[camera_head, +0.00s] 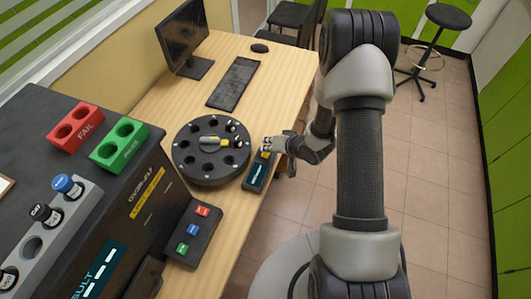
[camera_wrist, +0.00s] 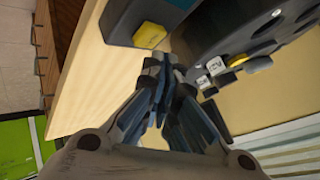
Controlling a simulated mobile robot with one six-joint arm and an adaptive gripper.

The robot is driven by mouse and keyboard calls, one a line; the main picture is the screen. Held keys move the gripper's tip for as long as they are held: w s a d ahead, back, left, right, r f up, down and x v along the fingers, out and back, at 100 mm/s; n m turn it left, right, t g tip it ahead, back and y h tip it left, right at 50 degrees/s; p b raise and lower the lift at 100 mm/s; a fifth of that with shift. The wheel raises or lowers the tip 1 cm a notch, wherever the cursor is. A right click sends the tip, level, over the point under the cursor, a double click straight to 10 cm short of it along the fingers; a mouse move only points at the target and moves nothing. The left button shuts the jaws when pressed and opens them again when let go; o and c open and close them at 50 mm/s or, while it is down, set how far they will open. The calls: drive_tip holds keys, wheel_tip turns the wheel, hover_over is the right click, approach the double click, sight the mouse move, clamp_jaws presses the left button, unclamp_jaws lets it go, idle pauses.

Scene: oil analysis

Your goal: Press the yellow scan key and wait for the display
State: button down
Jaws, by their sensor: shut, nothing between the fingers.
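The scanner (camera_head: 257,173) is a small dark device lying on the wooden table, right of the round black carousel. Its display shows pale marks on dark teal, too small to read. Its yellow scan key (camera_wrist: 150,36) shows clearly in the wrist view at the device's near end; in the head view the gripper partly covers it. My gripper (camera_head: 268,146) is shut and empty over the key end of the scanner. In the wrist view my gripper's fingertips (camera_wrist: 165,62) appear just below and right of the key; I cannot tell whether they touch it.
The carousel (camera_head: 185,165) holds several small vials close to my gripper. A dark analyzer (camera_head: 125,215), a key panel (camera_head: 180,245), red (camera_head: 70,140) and green (camera_head: 105,158) holders and a vial rack (camera_head: 70,215) stand left. A monitor (camera_head: 182,38) and keyboard (camera_head: 233,83) are behind.

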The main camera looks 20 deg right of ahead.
drive_tip(key=shift+f, duration=0.1)
idle(0.4)
drive_tip(key=shift+f+b, duration=0.3)
drive_tip(key=shift+f+b, duration=0.3)
drive_tip(key=shift+f, duration=0.25)
idle(0.6)
drive_tip(key=shift+r, duration=0.15)
drive_tip(key=shift+r+p, duration=0.8)
wheel_tip(320, 180, up, 5)
drive_tip(key=p, duration=0.4)
drive_tip(key=shift+r, duration=0.1)
idle(0.8)
